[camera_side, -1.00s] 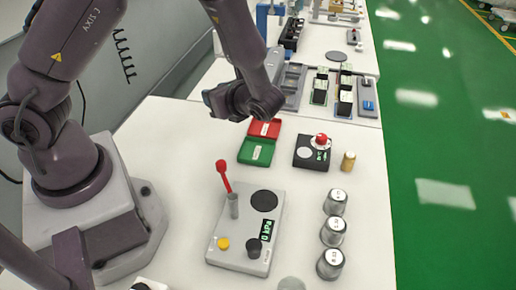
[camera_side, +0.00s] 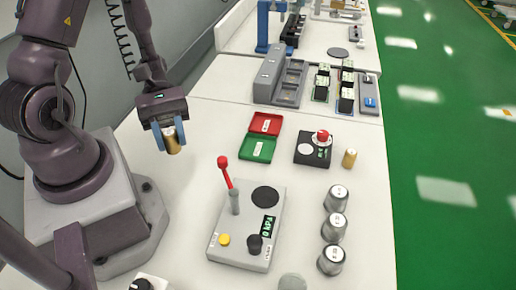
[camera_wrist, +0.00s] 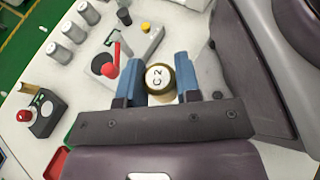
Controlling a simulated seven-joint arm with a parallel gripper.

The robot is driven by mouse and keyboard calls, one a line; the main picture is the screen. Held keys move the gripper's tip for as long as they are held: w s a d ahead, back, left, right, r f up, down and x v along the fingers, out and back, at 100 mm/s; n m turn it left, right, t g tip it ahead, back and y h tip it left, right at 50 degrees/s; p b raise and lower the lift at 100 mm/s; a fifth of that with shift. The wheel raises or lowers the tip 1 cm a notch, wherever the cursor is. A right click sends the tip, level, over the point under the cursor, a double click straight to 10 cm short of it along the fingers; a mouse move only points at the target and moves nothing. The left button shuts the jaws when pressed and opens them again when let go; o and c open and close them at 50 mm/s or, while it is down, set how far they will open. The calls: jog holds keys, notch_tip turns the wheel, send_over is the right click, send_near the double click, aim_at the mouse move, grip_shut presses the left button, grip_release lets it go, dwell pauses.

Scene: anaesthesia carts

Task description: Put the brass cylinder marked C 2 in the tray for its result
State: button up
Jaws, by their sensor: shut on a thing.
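My gripper (camera_side: 168,138) is shut on a brass cylinder (camera_side: 173,141), held at the left of the table, close to my base. In the wrist view the cylinder (camera_wrist: 160,78) sits between the two blue fingers, and its pale top reads "C 2". Whether its bottom touches the table I cannot tell. The red tray (camera_side: 266,123) and the green tray (camera_side: 257,149) lie joined to the right of my gripper. Both look empty apart from a pale label in each.
A grey device (camera_side: 236,250) with a red lever (camera_side: 226,172) and a "0 kPa" display stands in front.

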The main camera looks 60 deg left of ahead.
jog(key=w+n+t+y, duration=0.1)
jog(key=w+n+t, duration=0.5)
jog(key=n+t, duration=0.15)
jog(key=t, duration=0.2)
send_over(259, 149)
jog(key=s, duration=0.1)
jog(key=shift+n+y, duration=0.25)
jog(key=shift+y, duration=0.15)
notch_tip(259, 149, down, 8)
jog(key=shift+d+f, duration=0.15)
jog(key=shift+f, duration=0.1)
jog(key=shift+w+f, duration=0.15)
jog(key=shift+f, duration=0.05)
jog(key=shift+w+f, duration=0.15)
jog(key=shift+f, duration=0.75)
jog(key=shift+w+f, duration=0.15)
jog(key=shift+f, duration=0.75)
jog(key=shift+f, duration=0.1)
jog(key=o, duration=0.7)
jog(key=shift+o, duration=0.3)
